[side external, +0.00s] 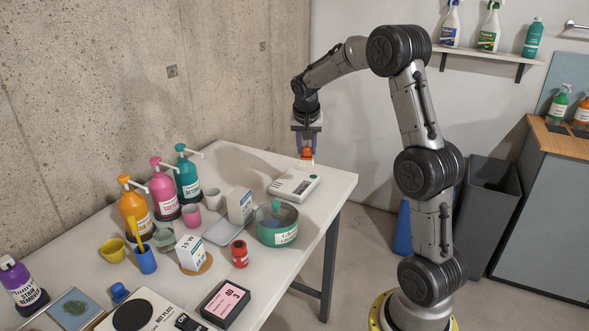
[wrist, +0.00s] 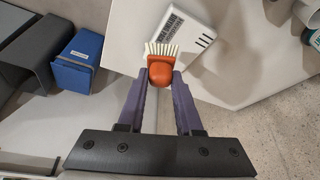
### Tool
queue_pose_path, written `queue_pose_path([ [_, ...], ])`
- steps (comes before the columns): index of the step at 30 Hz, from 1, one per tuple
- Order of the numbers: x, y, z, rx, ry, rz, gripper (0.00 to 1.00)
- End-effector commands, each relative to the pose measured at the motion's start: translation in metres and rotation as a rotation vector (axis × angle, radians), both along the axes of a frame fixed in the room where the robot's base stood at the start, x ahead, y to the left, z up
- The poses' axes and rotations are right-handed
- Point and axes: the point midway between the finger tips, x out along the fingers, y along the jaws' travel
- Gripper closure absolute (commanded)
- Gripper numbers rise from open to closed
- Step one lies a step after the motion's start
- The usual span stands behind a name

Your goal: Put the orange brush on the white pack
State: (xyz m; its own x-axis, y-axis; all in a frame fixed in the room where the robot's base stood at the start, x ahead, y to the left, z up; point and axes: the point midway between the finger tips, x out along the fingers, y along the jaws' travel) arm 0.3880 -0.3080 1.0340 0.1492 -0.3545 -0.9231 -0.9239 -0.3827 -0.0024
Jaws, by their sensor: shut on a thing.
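The orange brush (wrist: 161,74) has pale bristles and is held between the purple fingers of my gripper (wrist: 160,84). In the side view the brush (side external: 307,153) hangs bristles down from my gripper (side external: 307,147), above the far end of the table. A flat white pack (side external: 294,184) lies on the table just below and to the left of the brush.
Pump bottles (side external: 188,174) line the wall side. The table's right edge is close to the pack. A dark bin (side external: 486,215) stands on the floor.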

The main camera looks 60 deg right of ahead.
Motion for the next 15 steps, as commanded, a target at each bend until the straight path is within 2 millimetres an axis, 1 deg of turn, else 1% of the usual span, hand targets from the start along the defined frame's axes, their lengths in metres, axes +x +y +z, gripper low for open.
queue_pose_path([
  [1, 0.009, -0.007, -0.006, 0.001, 0.001, 0.000, 1.00],
  [5, 0.030, -0.024, -0.018, 0.001, 0.001, 0.000, 1.00],
  [6, 0.034, -0.027, -0.027, 0.003, 0.004, 0.000, 1.00],
  [9, 0.046, -0.036, -0.044, 0.002, 0.002, 0.001, 1.00],
  [12, 0.055, -0.043, -0.057, 0.001, 0.000, 0.000, 1.00],
  [15, 0.061, -0.047, -0.065, 0.000, -0.001, 0.000, 1.00],
])
